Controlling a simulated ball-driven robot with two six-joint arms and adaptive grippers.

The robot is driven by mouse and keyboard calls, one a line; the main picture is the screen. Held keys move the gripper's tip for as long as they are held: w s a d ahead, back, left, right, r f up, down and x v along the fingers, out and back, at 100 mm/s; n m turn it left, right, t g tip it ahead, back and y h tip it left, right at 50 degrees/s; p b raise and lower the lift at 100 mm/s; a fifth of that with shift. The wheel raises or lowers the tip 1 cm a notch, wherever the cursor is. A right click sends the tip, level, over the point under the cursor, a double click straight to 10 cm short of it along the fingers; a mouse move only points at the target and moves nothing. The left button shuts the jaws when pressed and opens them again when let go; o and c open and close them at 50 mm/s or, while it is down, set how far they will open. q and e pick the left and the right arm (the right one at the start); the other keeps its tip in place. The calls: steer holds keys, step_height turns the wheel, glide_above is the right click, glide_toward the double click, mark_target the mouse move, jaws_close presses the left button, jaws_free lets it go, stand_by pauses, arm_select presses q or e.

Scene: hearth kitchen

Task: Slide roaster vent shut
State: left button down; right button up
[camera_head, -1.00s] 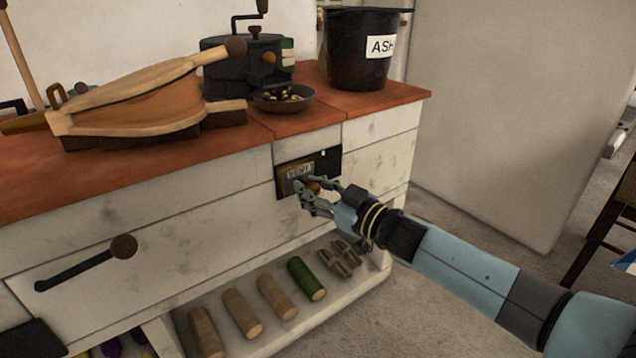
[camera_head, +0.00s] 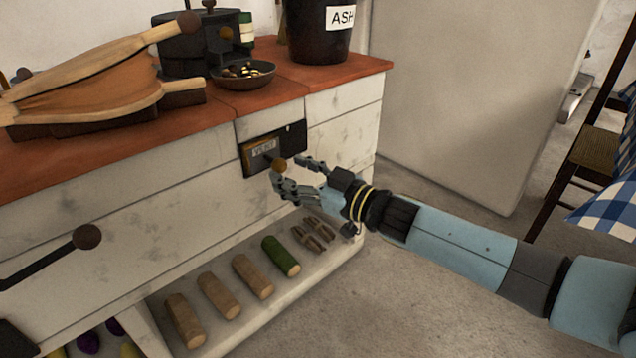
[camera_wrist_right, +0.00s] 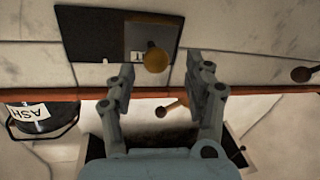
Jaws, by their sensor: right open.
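The vent is a dark recessed panel (camera_head: 293,136) in the pale cabinet front, with a sliding plate (camera_head: 263,150) labelled VENT at its left part. A round brown knob (camera_head: 279,165) sticks out from the plate. My right gripper (camera_head: 289,174) is open in front of the panel, its fingertips on either side of the knob. In the right wrist view, which is upside down, the knob (camera_wrist_right: 155,60) shows between the open fingertips (camera_wrist_right: 158,70), with visible gaps to both. The dark part of the panel (camera_wrist_right: 90,40) lies left of the plate there. My left gripper is out of view.
The red counter (camera_head: 330,72) above holds bellows (camera_head: 90,85), a black roaster (camera_head: 190,55), a small pan (camera_head: 243,76) and an ash bucket (camera_head: 318,30). A lower shelf (camera_head: 335,255) holds several logs. A dark handle (camera_head: 45,260) juts out at left.

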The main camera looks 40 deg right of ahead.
steer(key=v, duration=0.8)
steer(key=s+f+m+g+h, duration=0.35)
steer(key=s+f, duration=0.35)
steer(key=f, duration=0.3)
steer(key=s+f+m+g+h, duration=0.2)
steer(key=s+f+g, duration=0.2)
steer(key=s+f, duration=0.5)
steer(key=s+a+f+g, duration=0.2)
steer(key=s+f+g, duration=0.6)
steer(key=s+f, duration=0.45)
arm_select(q)
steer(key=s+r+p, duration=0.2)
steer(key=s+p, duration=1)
steer(key=p, duration=0.2)
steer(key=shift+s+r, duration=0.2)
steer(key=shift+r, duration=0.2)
arm_select(e)
steer(key=s+r, duration=0.2)
steer(key=s, duration=0.6)
steer(key=s+r+g, duration=0.1)
steer(key=s, duration=0.8)
steer(key=shift+s+r, duration=0.2)
steer(key=shift+r, duration=0.2)
